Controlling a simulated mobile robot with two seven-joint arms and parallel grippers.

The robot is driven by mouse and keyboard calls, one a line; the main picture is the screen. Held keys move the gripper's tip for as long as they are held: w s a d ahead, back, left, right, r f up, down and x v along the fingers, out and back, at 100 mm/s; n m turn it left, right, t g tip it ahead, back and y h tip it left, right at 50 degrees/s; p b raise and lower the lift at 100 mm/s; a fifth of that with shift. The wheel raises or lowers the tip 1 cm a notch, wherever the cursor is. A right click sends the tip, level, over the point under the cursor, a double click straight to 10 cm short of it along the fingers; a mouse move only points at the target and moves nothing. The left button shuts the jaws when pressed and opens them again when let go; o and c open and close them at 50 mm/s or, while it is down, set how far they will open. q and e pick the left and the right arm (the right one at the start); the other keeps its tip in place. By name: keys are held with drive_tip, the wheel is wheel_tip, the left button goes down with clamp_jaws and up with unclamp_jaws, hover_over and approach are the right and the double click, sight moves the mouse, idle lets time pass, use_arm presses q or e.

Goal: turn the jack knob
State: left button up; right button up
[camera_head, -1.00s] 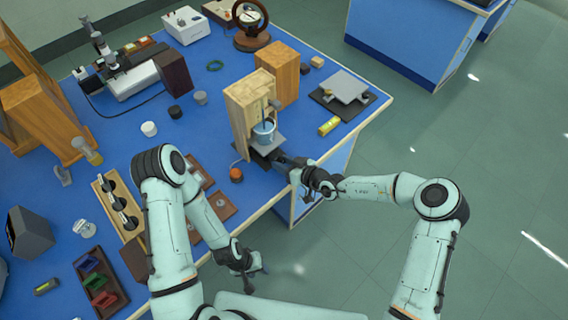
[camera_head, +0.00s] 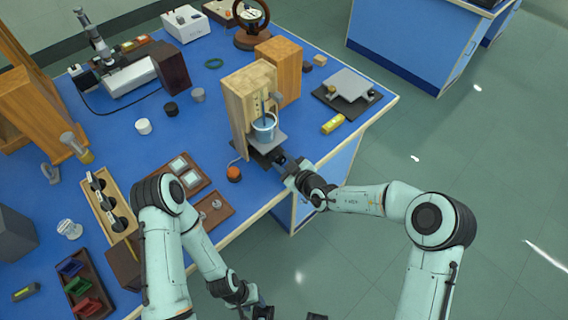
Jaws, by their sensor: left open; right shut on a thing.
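The jack (camera_head: 269,146) stands near the front edge of the blue bench, under a glass beaker of bluish liquid (camera_head: 264,128) in front of a wooden stand (camera_head: 240,100). My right gripper (camera_head: 283,161) reaches in from the front and is shut at the jack's front side. The jack knob is hidden between its fingers, so its turn angle cannot be seen. My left gripper (camera_head: 262,312) is low in the view, off the bench's front edge, open and empty.
A yellow box (camera_head: 332,124) and a dark plate with a grey platform (camera_head: 347,90) lie to the right. Brown trays (camera_head: 212,210) lie near the front edge.

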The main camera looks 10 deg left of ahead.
drive_tip(key=shift+r, duration=0.1)
idle(0.3)
drive_tip(key=o, duration=1)
drive_tip(key=shift+o, duration=0.2)
drive_tip(key=v, duration=1.3)
drive_tip(key=shift+s+d, duration=0.1)
